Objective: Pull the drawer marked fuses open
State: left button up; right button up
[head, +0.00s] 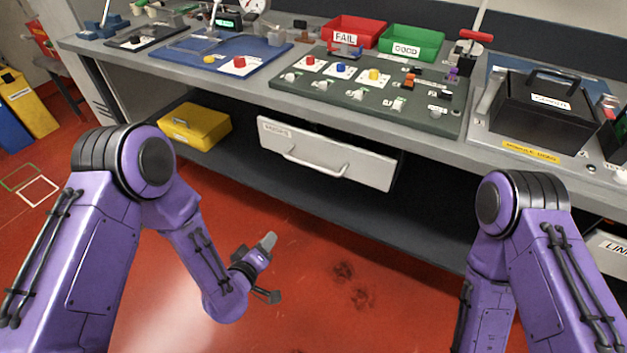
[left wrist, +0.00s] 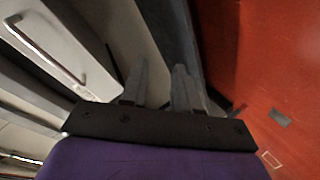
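A pale grey drawer (head: 375,165) hangs under the workbench, its front flush or nearly so and tilted in the picture. A small label (head: 277,130) at its upper left is too blurred to read surely. Its bar handle (head: 315,163) crosses the middle of the front. The drawer front (left wrist: 85,30) and handle (left wrist: 45,48) also show at upper left in the left wrist view. My left gripper (head: 270,268) is below and left of the handle, apart from it. Its two fingers (left wrist: 160,78) stand apart with nothing between them. My right gripper is out of view.
A yellow box (head: 196,126) sits on the lower shelf left of the drawer. Another drawer marked LINK (head: 610,247) shows at the right edge. The benchtop (head: 330,110) overhangs the drawer and is crowded with trays. The red floor in front is clear.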

pick_arm(q)
jog(key=w+d+r+n+t+h, duration=0.2)
jog(key=w+d+r+t+h, duration=0.1)
jog(key=w+d+r, duration=0.25)
jog(key=n+t+h, duration=0.2)
jog(key=n+t, duration=0.1)
send_near(311, 165)
jog(key=shift+g, duration=0.3)
jog(key=p+x, duration=0.1)
jog(key=x, duration=0.9)
jog(key=shift+w+a+p, duration=0.1)
jog(key=shift+w+p, duration=0.1)
jog(key=shift+p, duration=0.1)
grip_shut()
